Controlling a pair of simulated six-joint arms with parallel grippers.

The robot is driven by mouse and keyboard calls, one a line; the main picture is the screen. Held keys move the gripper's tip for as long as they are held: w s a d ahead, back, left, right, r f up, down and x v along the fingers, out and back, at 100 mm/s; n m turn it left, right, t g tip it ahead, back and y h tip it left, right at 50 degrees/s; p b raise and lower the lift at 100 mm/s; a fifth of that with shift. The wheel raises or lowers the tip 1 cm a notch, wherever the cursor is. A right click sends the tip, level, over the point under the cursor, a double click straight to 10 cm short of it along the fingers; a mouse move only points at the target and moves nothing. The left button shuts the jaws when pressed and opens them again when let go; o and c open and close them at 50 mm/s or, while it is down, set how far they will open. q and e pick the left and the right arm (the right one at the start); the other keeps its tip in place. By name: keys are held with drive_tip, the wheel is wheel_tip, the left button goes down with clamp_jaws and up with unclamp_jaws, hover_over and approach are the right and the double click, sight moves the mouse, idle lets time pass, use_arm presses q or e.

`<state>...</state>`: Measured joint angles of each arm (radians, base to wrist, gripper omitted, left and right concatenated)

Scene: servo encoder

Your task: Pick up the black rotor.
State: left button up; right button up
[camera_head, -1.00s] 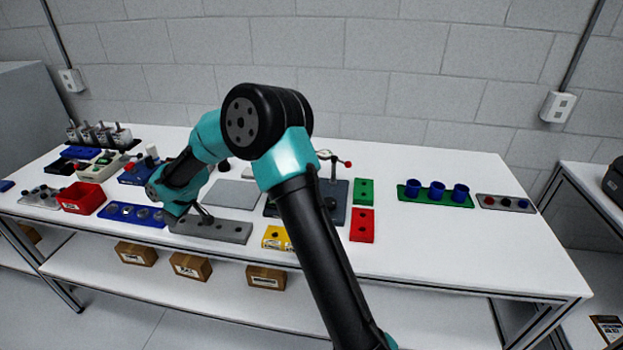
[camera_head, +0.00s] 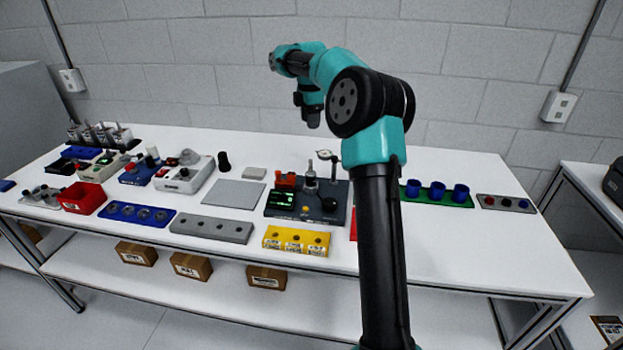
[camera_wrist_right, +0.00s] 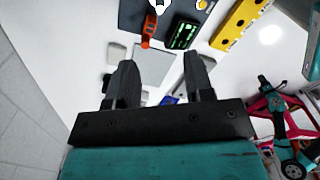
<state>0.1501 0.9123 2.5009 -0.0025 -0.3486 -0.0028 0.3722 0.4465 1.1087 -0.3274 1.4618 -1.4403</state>
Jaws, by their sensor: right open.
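A small upright black cylinder (camera_head: 224,161), which looks like the black rotor, stands on the white table behind the grey flat plate (camera_head: 234,194). I cannot make it out clearly in the right wrist view. My right gripper (camera_head: 313,118) hangs in the air above the back of the table, to the right of the cylinder and apart from it. In the right wrist view its two fingers (camera_wrist_right: 160,75) are spread with nothing between them. My left gripper is not in view.
A dark station (camera_head: 284,211) with a green display and upright posts stands right of the plate. A yellow block (camera_head: 296,240) and a grey holed block (camera_head: 211,229) lie in front. Blue cups on a green base (camera_head: 436,194) stand at right. The table's front right is clear.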

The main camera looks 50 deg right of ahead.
hover_over(311, 168)
drive_tip(key=f, duration=1.2)
drive_tip(key=shift+w+d+f, duration=0.15)
drive_tip(key=shift+w+d, duration=0.05)
drive_tip(key=shift+w, duration=0.2)
drive_tip(key=shift+s+f, duration=0.1)
drive_tip(key=shift+f, duration=2.5)
clamp_jaws()
